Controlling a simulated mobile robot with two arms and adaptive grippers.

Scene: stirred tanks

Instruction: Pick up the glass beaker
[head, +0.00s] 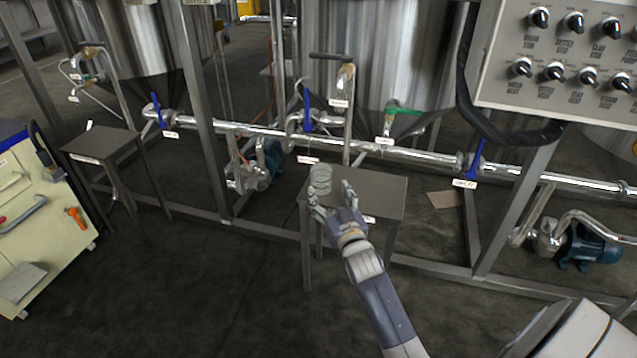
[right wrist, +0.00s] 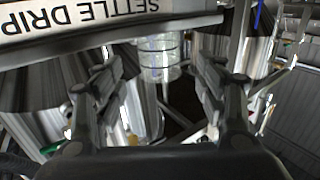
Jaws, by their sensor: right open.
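The clear glass beaker (head: 320,178) stands on a small grey metal table (head: 383,187) in the middle of the head view. It also shows in the right wrist view (right wrist: 159,52), beyond and between the finger tips. My right gripper (head: 332,193) is open and empty at the near side of the beaker. In the head view its left finger overlaps the beaker's lower part, and I cannot tell whether it touches. In the right wrist view the open fingers (right wrist: 160,72) appear short of the glass. My left gripper is not in view.
Pipes with blue-handled valves (head: 307,110) and a green-handled valve (head: 403,108) run behind the table below steel tanks. A control panel (head: 560,60) hangs at upper right. A second small table (head: 103,141) and a tool cabinet (head: 45,240) stand at left. Floor in front is clear.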

